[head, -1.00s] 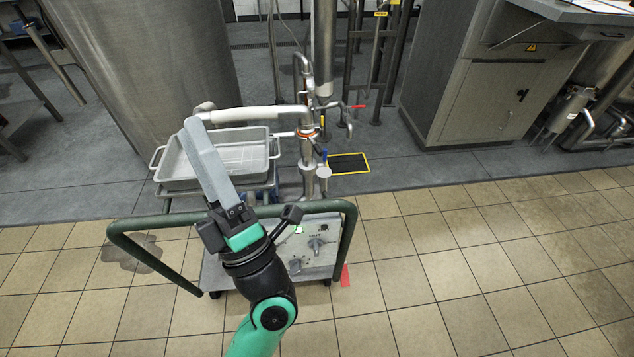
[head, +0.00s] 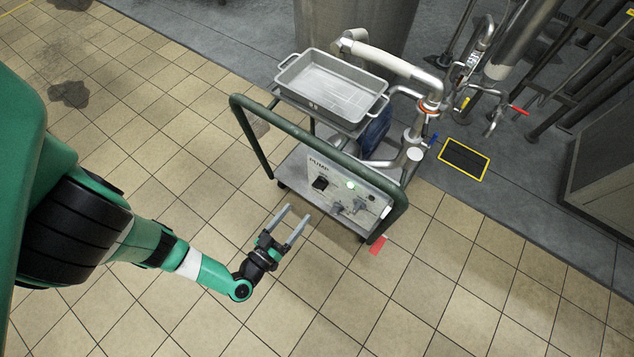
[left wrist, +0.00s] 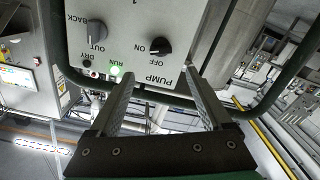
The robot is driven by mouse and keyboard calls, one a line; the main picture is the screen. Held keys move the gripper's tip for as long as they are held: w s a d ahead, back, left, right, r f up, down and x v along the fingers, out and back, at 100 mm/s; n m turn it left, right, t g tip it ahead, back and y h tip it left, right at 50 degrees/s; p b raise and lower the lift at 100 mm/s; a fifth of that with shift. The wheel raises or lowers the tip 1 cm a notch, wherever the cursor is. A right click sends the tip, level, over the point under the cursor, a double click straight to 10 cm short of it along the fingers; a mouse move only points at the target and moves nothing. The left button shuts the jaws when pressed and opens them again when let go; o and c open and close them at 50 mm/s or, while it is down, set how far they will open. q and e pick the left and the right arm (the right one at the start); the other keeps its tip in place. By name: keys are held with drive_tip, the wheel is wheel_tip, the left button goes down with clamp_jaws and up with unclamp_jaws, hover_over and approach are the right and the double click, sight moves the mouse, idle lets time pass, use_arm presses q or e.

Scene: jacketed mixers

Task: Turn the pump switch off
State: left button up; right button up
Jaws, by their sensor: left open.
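The pump panel (head: 340,190) is on the front of a wheeled cart. Its black pump switch (head: 320,183) sits by the PUMP label, and it also shows in the left wrist view (left wrist: 159,46) as a round knob with ON and OFF marks. I cannot tell which mark it points to. The green RUN lamp (head: 351,186) is lit. My left gripper (head: 298,213) is open and empty, in front of the panel and apart from it. In the left wrist view its fingers (left wrist: 160,78) point toward the panel, on either side of the PUMP label. My right gripper is not in view.
A green handle frame (head: 300,128) surrounds the cart's front and crosses near the panel. A grey tray (head: 337,105) is on top of the cart. Another knob (left wrist: 97,31), marked OUT and BACK, is beside the switch.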

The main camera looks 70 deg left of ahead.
sight(316, 187)
use_arm(q)
drive_tip(key=b+x, duration=0.4)
drive_tip(key=x, duration=0.6)
drive_tip(key=shift+w+a, duration=0.15)
drive_tip(key=shift+a, duration=0.1)
drive_tip(key=shift+w+a, duration=0.1)
drive_tip(key=shift+w, duration=0.05)
drive_tip(key=shift+c, duration=0.3)
clamp_jaws()
